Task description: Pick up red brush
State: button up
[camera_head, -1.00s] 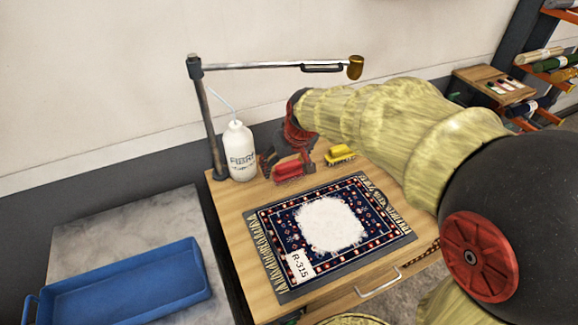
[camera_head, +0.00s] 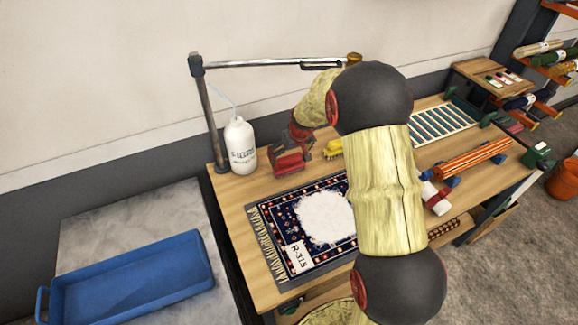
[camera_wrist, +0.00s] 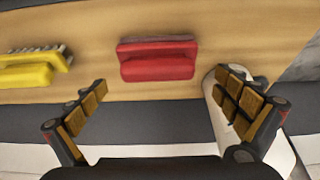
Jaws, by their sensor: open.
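The red brush (camera_head: 289,165) lies on the wooden table just behind the rug sample, between the white bottle and the yellow brush. In the wrist view the red brush (camera_wrist: 157,64) lies crosswise, ahead of and between the spread fingers. My gripper (camera_wrist: 163,84) is open and empty, with no finger visibly touching the brush. In the head view my gripper (camera_head: 290,153) is low over the red brush and partly covers it. My arm hides part of the rug and table.
The yellow brush (camera_head: 333,149) lies to the right of the red one. The white bottle (camera_head: 240,146) stands close on the left, by the metal lamp-like post (camera_head: 208,115). The patterned rug sample (camera_head: 272,235) with white foam lies in front. A blue tray (camera_head: 130,277) is at lower left.

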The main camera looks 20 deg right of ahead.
aim_at(289, 157)
jog(key=x, duration=0.4)
jog(key=shift+w+d+b, duration=0.1)
jog(key=shift+d+b, duration=0.1)
jog(key=shift+b, duration=0.15)
jog(key=shift+c, duration=0.8)
jog(key=c, duration=1.1)
